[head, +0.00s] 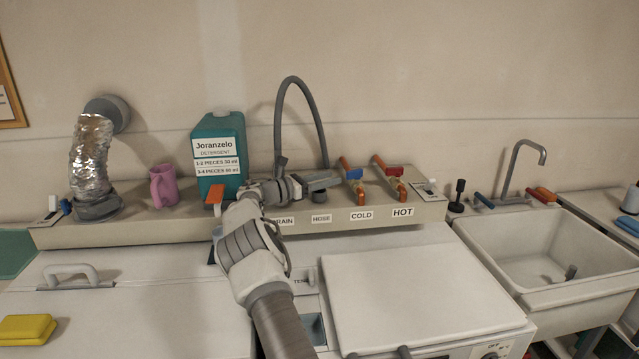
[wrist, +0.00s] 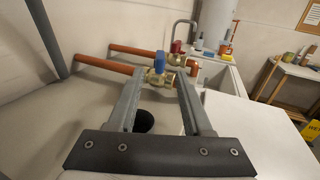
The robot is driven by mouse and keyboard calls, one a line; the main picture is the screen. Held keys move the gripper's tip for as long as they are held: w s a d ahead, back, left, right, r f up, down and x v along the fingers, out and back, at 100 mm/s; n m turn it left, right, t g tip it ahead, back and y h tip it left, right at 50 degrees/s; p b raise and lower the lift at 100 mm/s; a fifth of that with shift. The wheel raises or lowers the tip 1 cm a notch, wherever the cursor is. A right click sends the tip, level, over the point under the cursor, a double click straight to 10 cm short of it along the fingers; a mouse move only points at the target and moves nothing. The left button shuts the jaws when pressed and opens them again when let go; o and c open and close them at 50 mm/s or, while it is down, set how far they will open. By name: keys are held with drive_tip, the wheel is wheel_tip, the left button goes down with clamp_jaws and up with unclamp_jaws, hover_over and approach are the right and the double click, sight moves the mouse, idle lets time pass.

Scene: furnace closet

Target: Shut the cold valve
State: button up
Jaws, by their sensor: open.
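The cold valve has a blue handle (head: 353,174) on an orange pipe, above the COLD label (head: 361,215). It also shows in the wrist view as a blue handle (wrist: 159,62) on a brass body. My gripper (head: 333,182) is open just left of this valve in the head view. In the wrist view my gripper (wrist: 160,78) has its two fingers apart, with the blue handle framed between their tips. I see no clear contact, and cannot tell exactly how far the tips are from the handle.
The hot valve with a red handle (head: 394,170) is close on the right. A grey hose (head: 300,82) arches behind my gripper. A teal detergent jug (head: 219,145) and a pink mug (head: 164,186) stand left. A sink (head: 550,245) is at right.

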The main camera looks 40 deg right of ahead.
drive_tip(key=shift+w+a, duration=0.15)
drive_tip(key=shift+a, duration=1.1)
